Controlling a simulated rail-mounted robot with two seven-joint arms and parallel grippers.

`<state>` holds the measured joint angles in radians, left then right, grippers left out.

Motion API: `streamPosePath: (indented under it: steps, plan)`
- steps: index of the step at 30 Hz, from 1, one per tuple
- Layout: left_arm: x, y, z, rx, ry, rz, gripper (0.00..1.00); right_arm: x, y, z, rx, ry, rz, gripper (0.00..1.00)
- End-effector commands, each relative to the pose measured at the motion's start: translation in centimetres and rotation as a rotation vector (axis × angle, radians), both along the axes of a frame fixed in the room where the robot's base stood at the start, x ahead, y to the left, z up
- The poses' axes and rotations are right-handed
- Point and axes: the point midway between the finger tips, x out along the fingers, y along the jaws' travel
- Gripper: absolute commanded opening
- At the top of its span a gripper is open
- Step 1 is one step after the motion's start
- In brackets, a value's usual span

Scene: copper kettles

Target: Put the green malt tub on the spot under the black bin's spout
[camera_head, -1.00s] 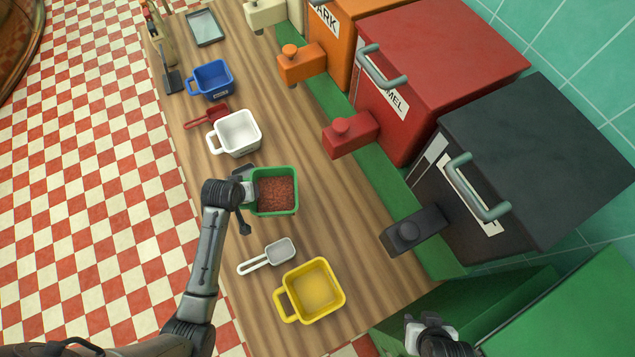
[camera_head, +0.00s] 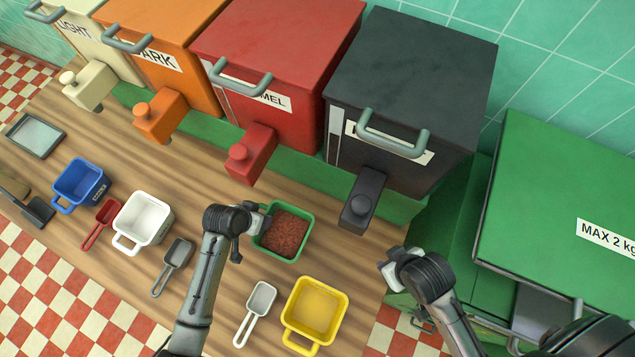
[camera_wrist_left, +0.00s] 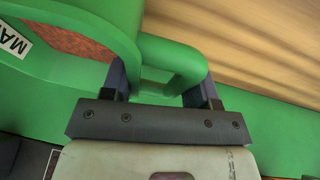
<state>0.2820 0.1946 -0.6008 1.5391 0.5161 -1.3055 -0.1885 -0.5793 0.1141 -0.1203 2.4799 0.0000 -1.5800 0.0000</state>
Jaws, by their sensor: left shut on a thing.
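The green malt tub (camera_head: 283,232), filled with reddish-brown grain, is over the wooden counter, left of and nearer than the black bin's spout (camera_head: 362,202). My left gripper (camera_head: 259,220) is shut on the tub's handle; in the left wrist view the handle (camera_wrist_left: 178,62) runs between the two fingers. The tub's wall (camera_wrist_left: 60,75) and part of its label show there too. I cannot tell whether the tub touches the counter. The black bin (camera_head: 410,90) stands at the back right. The spot under its spout is not clearly visible. My right gripper (camera_head: 393,268) is empty-looking, right of the counter; its fingers are unclear.
A yellow tub (camera_head: 316,308) and a white scoop (camera_head: 260,300) are in front of the green tub. A grey scoop (camera_head: 176,254), white tub (camera_head: 143,218) and blue tub (camera_head: 80,184) are to the left. The red bin's spout (camera_head: 250,158) overhangs the counter behind.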

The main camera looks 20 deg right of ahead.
Motion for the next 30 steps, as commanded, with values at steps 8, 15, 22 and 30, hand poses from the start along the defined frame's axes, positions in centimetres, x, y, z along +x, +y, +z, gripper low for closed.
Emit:
streamPosePath:
  steps: [8,15,22,30]
  plan:
    - [-2.2,-5.9,0.1,-0.008,0.001,-0.022,0.07,0.0,-0.3,0.5,-0.009,0.001,0.005,0.43]
    - [-4.4,-11.3,0.0,-0.006,0.001,-0.02,0.07,0.0,-0.4,0.7,-0.012,0.001,0.008,0.43]
    - [-5.7,-14.6,0.0,-0.005,-0.001,-0.019,0.07,0.0,-0.3,0.8,-0.008,0.001,0.005,0.43]
    - [-6.2,-16.0,0.0,-0.005,-0.001,-0.017,0.07,0.0,-0.1,0.9,-0.003,0.001,0.001,0.43]
